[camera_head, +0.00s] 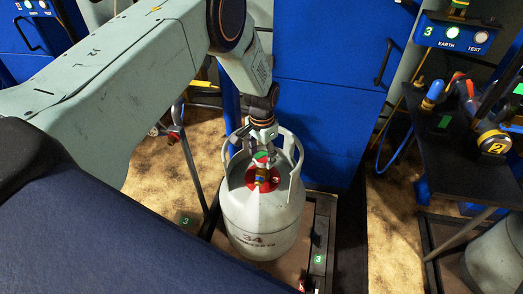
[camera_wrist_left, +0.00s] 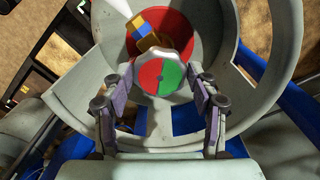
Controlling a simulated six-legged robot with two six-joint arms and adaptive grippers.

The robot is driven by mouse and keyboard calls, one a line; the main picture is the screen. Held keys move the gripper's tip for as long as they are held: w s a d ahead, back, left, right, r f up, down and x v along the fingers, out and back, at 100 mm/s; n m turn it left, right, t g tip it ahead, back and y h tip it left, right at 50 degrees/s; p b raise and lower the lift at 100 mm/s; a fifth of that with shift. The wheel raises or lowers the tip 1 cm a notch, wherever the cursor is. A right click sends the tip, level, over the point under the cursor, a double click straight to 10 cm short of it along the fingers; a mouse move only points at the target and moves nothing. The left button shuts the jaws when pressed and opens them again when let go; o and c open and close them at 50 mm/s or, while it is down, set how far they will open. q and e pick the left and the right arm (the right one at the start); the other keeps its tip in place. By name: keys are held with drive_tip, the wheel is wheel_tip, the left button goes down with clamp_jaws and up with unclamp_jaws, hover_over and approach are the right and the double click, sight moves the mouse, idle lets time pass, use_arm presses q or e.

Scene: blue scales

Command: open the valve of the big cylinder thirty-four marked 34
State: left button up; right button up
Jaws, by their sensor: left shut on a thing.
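The big grey cylinder (camera_head: 262,222) marked 34 stands upright on a low platform, with a grey collar around its top. Its valve knob (camera_wrist_left: 164,75), half red and half green on its face, sits inside the collar above a red disc and a brass and blue fitting. My left gripper (camera_head: 262,148) reaches down from above into the collar. In the left wrist view the two fingers of my left gripper (camera_wrist_left: 162,88) are on either side of the knob, shut on it. The right gripper is in neither view.
The cylinder's platform (camera_head: 319,240) carries green labels with a 3. A blue cabinet (camera_head: 330,110) stands close behind. At right, a dark table (camera_head: 450,150) holds hoses and a gauge, with another grey cylinder (camera_head: 497,262) below. A thin metal post stands left of the cylinder.

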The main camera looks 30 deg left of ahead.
sight(262, 158)
use_arm(q)
drive_tip(key=shift+s+d+f+n, duration=0.1)
drive_tip(key=shift+n, duration=0.8)
drive_tip(key=shift+p, duration=0.3)
drive_tip(key=o, duration=1.1)
drive_tip(key=shift+o, duration=0.2)
wheel_tip(262, 158, up, 12)
wheel_tip(262, 158, down, 12)
drive_tip(key=shift+r, duration=0.1)
